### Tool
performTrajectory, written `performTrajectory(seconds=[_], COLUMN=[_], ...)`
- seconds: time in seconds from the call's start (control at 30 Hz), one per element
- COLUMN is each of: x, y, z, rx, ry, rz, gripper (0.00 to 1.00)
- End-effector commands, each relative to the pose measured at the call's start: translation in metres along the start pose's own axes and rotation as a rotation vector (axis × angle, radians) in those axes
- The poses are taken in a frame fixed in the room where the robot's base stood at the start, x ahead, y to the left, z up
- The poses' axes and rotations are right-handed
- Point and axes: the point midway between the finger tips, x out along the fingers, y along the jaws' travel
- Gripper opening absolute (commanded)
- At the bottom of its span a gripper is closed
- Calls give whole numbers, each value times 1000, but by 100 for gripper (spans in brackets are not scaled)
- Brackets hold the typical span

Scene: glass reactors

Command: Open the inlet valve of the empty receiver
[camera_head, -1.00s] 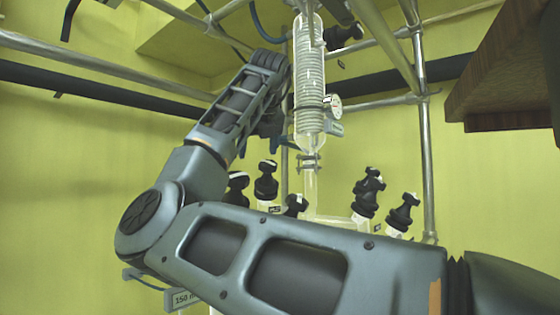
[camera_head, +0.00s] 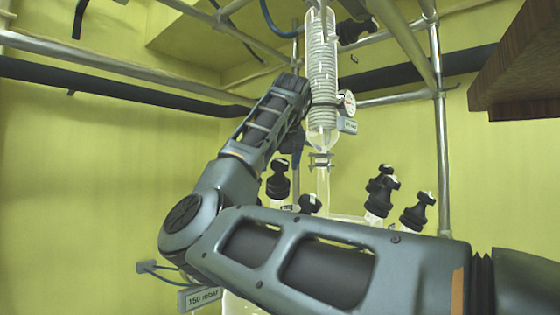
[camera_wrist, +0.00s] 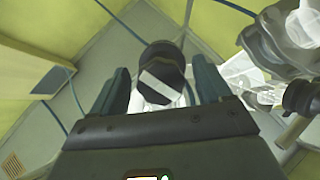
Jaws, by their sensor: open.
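A black round valve knob (camera_wrist: 162,75) with a white bar across its top sits between the two fingers of my gripper (camera_wrist: 160,85) in the wrist view. The fingers are open, one on each side of it, and I cannot see contact. In the head view my forearm hides my fingers. Other black valve knobs stand on the glassware there: one left of the column (camera_head: 278,180), one low in the middle (camera_head: 310,204), and two at the right (camera_head: 381,190) (camera_head: 417,212). The receivers are mostly hidden behind my arm, so I cannot tell which is empty.
A glass coil condenser (camera_head: 322,75) with a round gauge (camera_head: 347,103) rises beside my arm. Metal bars (camera_head: 443,150) frame the rig. A brown wooden block (camera_head: 520,80) juts in at upper right. A "150 mbar" label (camera_head: 198,298) shows low left.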

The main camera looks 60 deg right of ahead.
Motion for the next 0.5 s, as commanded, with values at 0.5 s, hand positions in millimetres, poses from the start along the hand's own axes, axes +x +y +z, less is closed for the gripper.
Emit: performTrajectory(seconds=[0.5], x=[0], y=[0], z=[0], rx=[-1], ry=[0], rz=[0], gripper=[44])
